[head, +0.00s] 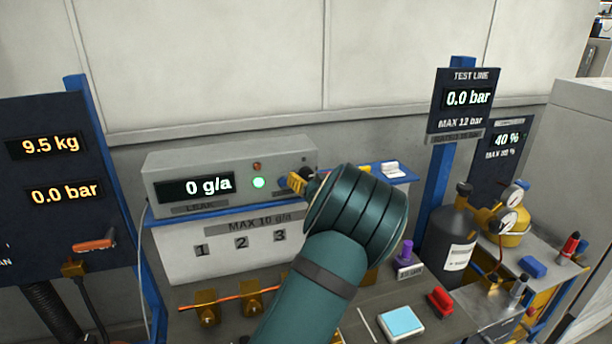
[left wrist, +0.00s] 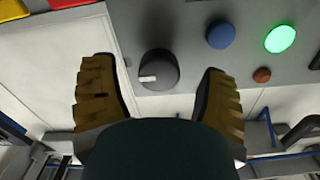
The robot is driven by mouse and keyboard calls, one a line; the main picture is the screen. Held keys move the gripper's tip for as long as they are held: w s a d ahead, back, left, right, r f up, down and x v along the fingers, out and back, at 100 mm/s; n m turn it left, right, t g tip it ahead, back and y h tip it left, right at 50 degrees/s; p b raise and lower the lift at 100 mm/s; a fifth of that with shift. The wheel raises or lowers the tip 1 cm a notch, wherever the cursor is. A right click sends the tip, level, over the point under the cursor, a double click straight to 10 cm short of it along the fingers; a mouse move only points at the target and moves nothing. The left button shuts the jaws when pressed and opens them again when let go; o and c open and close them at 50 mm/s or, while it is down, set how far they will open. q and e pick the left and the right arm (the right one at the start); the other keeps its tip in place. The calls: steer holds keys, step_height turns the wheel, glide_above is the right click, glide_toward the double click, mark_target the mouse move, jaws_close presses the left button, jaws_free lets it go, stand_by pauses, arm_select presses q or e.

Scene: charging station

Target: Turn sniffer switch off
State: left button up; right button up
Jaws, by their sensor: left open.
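The sniffer unit (head: 228,160) is a grey box with a display reading 0 g/a and a lit green light (head: 259,183). My left gripper (head: 296,182) is at the right end of its front panel and hides part of it. In the left wrist view, a dark round knob (left wrist: 158,72) with a white mark sits on the panel. My left gripper (left wrist: 155,82) is open, with its yellow fingers on either side of the knob and visible gaps between. A blue button (left wrist: 221,34), the green light (left wrist: 280,39) and a small red-brown light (left wrist: 262,75) are beside it.
A blue shelf (head: 225,210) supports the unit. A dark display panel (head: 45,165) stands at left and a test line display (head: 466,98) at right. A dark gas bottle (head: 449,240), yellow tank (head: 510,233) and red-handled part (head: 440,300) are on the right-hand benches.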

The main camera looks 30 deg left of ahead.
arm_select(q)
steer(key=shift+x, duration=1.25)
steer(key=c, duration=1.2)
